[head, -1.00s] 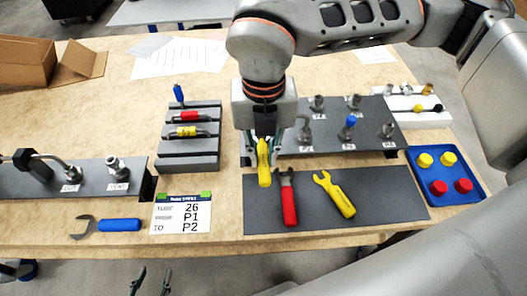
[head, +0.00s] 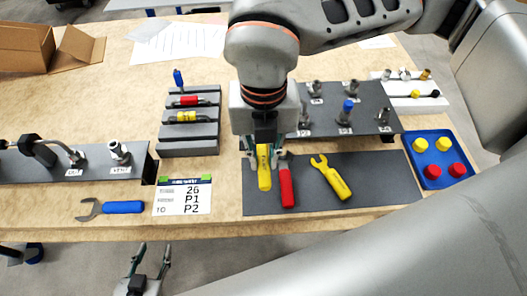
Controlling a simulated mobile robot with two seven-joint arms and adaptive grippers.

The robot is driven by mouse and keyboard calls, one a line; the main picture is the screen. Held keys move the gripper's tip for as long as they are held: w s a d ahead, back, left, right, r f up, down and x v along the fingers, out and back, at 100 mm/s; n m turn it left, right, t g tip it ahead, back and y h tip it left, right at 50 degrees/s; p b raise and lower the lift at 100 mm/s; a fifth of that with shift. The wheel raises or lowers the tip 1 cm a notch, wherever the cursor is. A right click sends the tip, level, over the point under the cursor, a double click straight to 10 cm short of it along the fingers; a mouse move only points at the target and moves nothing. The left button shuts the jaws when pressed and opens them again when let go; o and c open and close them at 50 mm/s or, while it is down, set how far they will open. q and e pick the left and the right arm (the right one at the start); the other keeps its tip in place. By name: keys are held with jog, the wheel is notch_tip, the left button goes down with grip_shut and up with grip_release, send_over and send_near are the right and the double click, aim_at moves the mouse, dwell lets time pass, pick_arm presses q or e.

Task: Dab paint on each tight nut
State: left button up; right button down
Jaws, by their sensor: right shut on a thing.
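My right gripper (head: 264,160) is shut on a yellow-handled tool (head: 264,178), low over the dark mat (head: 385,180). Whether the tool touches the mat is unclear. A red-handled wrench (head: 287,188) lies right beside it, its head partly hidden by the gripper. A yellow wrench (head: 332,178) lies farther right. Metal fittings stand on the labelled rear plate (head: 368,122), one with a blue top (head: 348,107). More fittings (head: 119,152) stand on the left plate (head: 40,168). Paint on the nuts is too small to tell. My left gripper (head: 153,248) is open and empty, before the table's front edge.
A blue tray (head: 408,150) holds yellow and red caps at right. A stepped grey rack (head: 188,146) holds small coloured tools. A card (head: 182,198) reading 26, P1, P2 and a blue wrench (head: 120,207) lie in front. A white block (head: 435,118) stands back right.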

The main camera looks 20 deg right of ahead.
pick_arm(q)
notch_tip(320, 180, up, 7)
jog(key=w+p, duration=0.2)
jog(key=p, duration=0.2)
jog(key=shift+w+t, duration=0.15)
jog(key=shift+t, duration=0.25)
pick_arm(e)
notch_tip(320, 180, up, 10)
jog(key=shift+f, duration=0.2)
pick_arm(q)
jog(key=shift+f, duration=0.1)
